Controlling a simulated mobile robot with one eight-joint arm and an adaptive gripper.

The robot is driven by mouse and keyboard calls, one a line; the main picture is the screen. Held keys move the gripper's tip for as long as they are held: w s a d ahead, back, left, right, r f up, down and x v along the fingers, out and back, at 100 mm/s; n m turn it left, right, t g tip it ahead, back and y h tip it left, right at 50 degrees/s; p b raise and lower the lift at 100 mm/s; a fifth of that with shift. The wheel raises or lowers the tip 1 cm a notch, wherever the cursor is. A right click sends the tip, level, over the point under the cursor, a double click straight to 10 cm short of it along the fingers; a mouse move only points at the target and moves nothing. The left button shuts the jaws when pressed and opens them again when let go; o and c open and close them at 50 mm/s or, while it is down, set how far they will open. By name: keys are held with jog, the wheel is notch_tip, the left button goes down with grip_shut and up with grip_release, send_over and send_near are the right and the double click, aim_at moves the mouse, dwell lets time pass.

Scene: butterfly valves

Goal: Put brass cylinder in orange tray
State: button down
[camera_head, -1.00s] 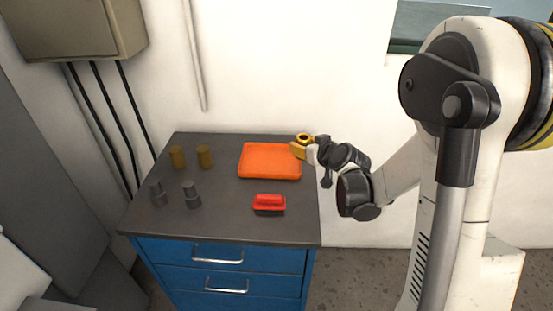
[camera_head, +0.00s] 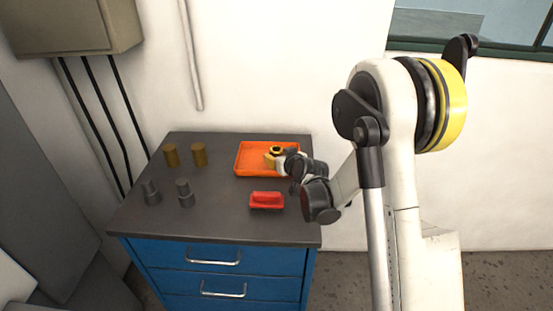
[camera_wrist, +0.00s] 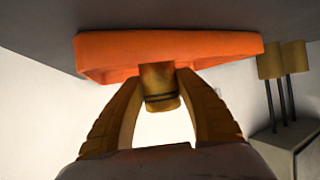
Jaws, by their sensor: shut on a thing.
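The orange tray (camera_head: 245,160) lies at the back right of the dark cabinet top. Its rim also shows in the wrist view (camera_wrist: 215,44). My gripper (camera_head: 272,158) is over the right part of the tray. Its two yellow fingers (camera_wrist: 158,88) are shut on a brass cylinder (camera_wrist: 157,78). The cylinder overlaps the tray's rim in the wrist view. I cannot tell whether its end touches the tray floor. Two other brass cylinders stand at the back left, one at the left (camera_head: 171,155) and one beside it (camera_head: 199,154).
Two grey stepped pieces stand at the front left, one at the left (camera_head: 151,192) and one beside it (camera_head: 185,193). The wall (camera_head: 270,70) rises behind the cabinet (camera_head: 215,265). The middle of the top is clear.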

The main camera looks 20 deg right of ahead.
jog(key=shift+r, duration=0.1)
jog(key=c, duration=0.9)
grip_release()
jog(key=shift+o, duration=0.2)
jog(key=shift+s+r, duration=0.1)
jog(key=shift+r, duration=0.05)
jog(key=s+a+r+g+p, duration=0.1)
jog(key=s+r+g, duration=0.1)
jog(key=s+r, duration=0.65)
jog(key=s+a+r+g+p, duration=0.15)
jog(key=s+r, duration=0.25)
jog(key=s, duration=1)
jog(key=s+r+m+g+h, duration=0.1)
jog(key=s+g, duration=0.1)
jog(key=s, duration=1.3)
jog(key=shift+s+d+h, duration=0.3)
jog(key=shift+d, duration=0.05)
